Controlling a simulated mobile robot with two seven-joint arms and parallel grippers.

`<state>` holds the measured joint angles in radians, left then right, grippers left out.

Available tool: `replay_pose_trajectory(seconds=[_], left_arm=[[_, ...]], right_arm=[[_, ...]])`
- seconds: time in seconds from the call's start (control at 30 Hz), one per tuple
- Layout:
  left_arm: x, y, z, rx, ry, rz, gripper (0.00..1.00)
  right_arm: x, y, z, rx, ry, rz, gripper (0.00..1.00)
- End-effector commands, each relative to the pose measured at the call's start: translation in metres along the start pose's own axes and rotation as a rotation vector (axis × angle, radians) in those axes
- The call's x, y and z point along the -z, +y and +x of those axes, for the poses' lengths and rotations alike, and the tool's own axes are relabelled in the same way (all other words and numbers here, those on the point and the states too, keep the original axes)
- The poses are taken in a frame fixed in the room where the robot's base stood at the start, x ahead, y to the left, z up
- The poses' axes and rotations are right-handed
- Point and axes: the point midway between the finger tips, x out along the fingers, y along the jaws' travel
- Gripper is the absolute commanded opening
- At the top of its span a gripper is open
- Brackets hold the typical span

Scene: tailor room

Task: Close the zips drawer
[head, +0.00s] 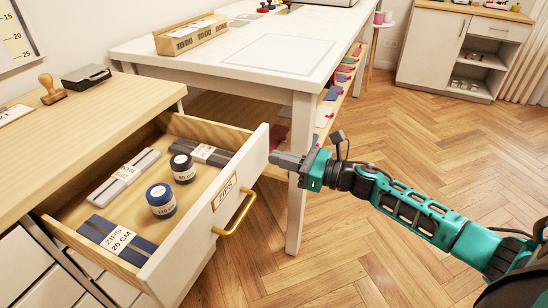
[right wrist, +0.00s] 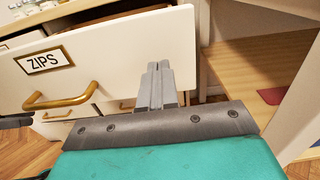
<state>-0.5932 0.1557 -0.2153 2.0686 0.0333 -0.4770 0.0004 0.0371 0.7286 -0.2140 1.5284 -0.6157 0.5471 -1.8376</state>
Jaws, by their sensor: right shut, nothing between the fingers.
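The zips drawer (head: 205,238) is pulled out from the wooden-topped cabinet at the left, with a white front, a ZIPS label (head: 224,192) and a brass handle (head: 236,214). Inside lie zip packs and two dark-lidded jars (head: 161,201). My right gripper (head: 272,158) is shut and empty, at the far end of the drawer front, close to its outer face. In the right wrist view, the shut fingers (right wrist: 157,68) point at the drawer front (right wrist: 120,55), right of the label and handle; I cannot tell whether they touch it. My left gripper is not in view.
A white table (head: 275,58) stands behind the drawer, its leg (head: 300,180) just beyond my right gripper. A stamp (head: 51,90) and a black box (head: 86,77) sit on the cabinet top. The wooden floor at the right is clear.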

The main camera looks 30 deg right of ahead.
Motion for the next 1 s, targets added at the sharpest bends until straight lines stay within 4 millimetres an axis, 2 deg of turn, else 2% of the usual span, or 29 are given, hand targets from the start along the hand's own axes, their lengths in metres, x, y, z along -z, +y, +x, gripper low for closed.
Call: replay_pose_trajectory(seconds=[0.2, 0.77, 1.0], left_arm=[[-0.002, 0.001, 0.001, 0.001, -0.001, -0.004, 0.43], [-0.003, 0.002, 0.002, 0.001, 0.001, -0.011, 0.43], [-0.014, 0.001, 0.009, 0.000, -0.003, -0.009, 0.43]], right_arm=[[0.000, 0.000, 0.017, 0.001, 0.000, 0.000, 0.00], [0.001, 0.000, 0.024, 0.000, -0.001, 0.001, 0.00], [0.002, 0.000, 0.052, 0.000, -0.004, -0.001, 0.00]])
